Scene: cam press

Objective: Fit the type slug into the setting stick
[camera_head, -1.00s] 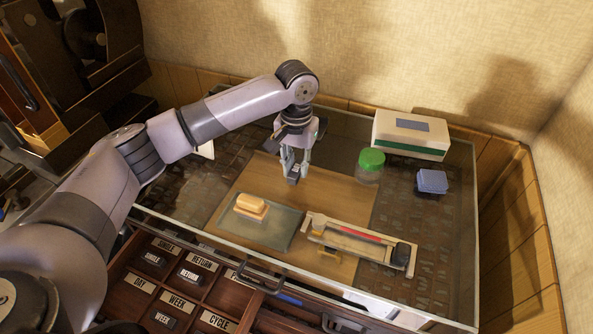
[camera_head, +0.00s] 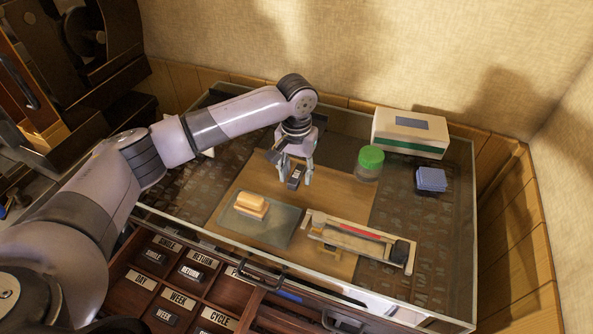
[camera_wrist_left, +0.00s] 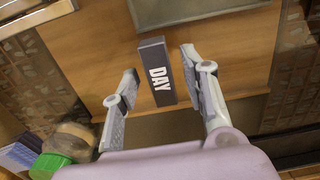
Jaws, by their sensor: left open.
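The type slug (camera_head: 295,177) is a small dark block marked DAY, lying on the wooden board. It also shows in the left wrist view (camera_wrist_left: 158,73), with its lettering up. My left gripper (camera_head: 294,182) is open, with its fingers on either side of the slug and gaps between; it also shows in the left wrist view (camera_wrist_left: 160,82). The setting stick (camera_head: 337,239) is a pale, long tray with a red strip and a dark block at its right end. It lies to the right of and nearer than the slug. My right gripper is out of view.
A grey mat (camera_head: 275,232) holds a yellow-orange block (camera_head: 250,203). A drawer of labelled compartments (camera_head: 170,282) is open in front.

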